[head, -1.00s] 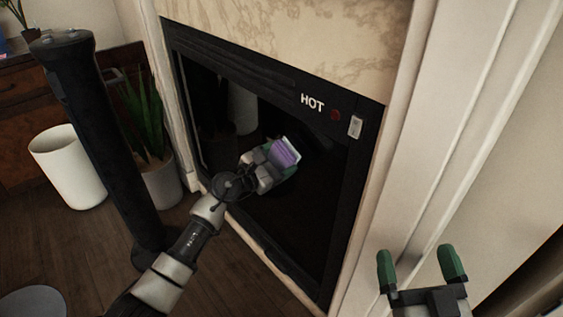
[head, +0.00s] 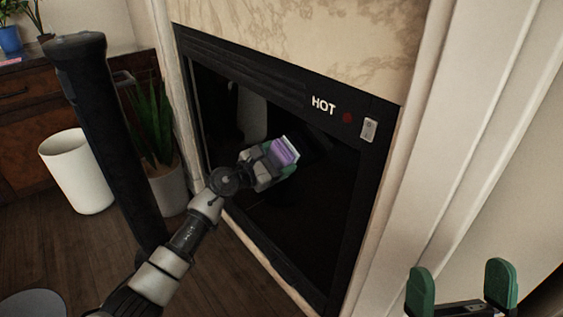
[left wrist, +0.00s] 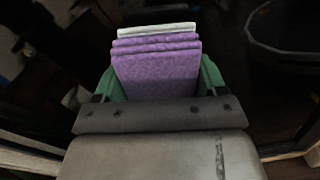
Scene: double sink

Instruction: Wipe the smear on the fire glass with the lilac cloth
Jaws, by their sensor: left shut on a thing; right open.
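The fire glass (head: 318,190) is a dark pane in a black frame, marked HOT at its upper right. My left gripper (head: 279,160) is shut on the folded lilac cloth (head: 285,151) in front of the middle of the glass. In the left wrist view the lilac cloth (left wrist: 157,70) is held between the green fingers, with a pale layer at its far edge. I cannot tell whether the cloth touches the glass. No smear can be made out; the arm and gripper cover part of the pane. My right gripper (head: 461,290) is open and empty at the lower right.
A red indicator (head: 348,118) and a light switch-like plate (head: 369,130) sit on the frame's upper right. A potted plant (head: 154,125) and a white bin (head: 77,172) stand left of the fireplace. Pale moulding (head: 437,140) borders it on the right.

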